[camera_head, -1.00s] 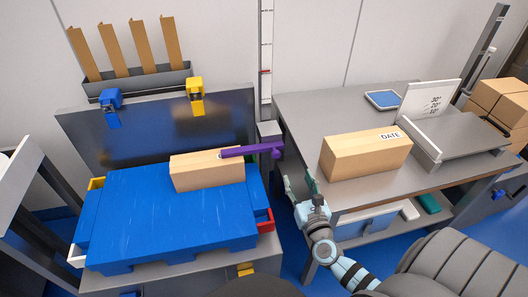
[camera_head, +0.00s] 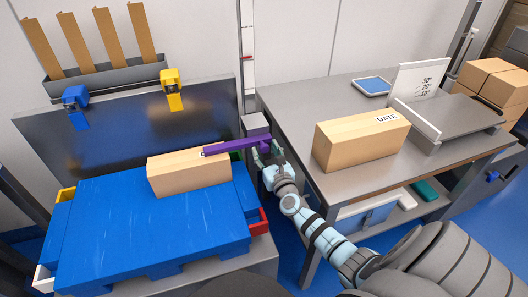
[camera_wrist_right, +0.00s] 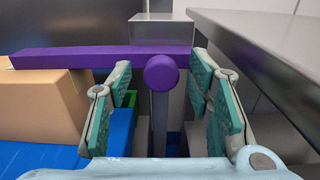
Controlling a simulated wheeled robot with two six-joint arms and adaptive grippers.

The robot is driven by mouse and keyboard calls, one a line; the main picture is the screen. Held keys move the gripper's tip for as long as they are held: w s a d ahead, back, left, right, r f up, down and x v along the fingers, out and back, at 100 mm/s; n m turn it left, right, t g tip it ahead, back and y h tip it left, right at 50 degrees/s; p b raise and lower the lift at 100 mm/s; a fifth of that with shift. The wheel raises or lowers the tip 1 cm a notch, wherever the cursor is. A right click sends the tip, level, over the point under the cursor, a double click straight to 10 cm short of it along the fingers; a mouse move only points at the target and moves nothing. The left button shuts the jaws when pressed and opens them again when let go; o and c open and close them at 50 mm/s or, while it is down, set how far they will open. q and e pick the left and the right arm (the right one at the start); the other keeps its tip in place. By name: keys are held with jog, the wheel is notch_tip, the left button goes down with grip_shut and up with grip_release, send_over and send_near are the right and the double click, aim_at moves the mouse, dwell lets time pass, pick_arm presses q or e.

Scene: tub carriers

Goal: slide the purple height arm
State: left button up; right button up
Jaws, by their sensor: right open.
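The purple height arm (camera_head: 232,146) sticks out to the left from a grey block (camera_head: 256,125) on the upright post. Its free end lies over the top of a cardboard box on the blue pallet. In the right wrist view the purple arm (camera_wrist_right: 90,57) has a round purple knob (camera_wrist_right: 161,73) facing me. My right gripper (camera_head: 266,156) is open at the knob. In the wrist view its teal-padded fingers (camera_wrist_right: 162,95) stand on either side of the knob, with gaps showing. My left gripper is not in view.
The box (camera_head: 190,175) sits on the blue pallet (camera_head: 150,240). To the right, another box marked DATE (camera_head: 360,142) stands on the grey table (camera_head: 290,100), whose left edge is close to my right gripper. A ruler (camera_head: 246,60) runs up the wall behind.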

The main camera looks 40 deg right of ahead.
jog(key=shift+x, duration=0.85)
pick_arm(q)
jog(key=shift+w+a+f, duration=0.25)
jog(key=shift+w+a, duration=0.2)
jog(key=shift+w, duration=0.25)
pick_arm(e)
jog(key=shift+w+d, duration=0.1)
jog(key=shift+d, duration=0.05)
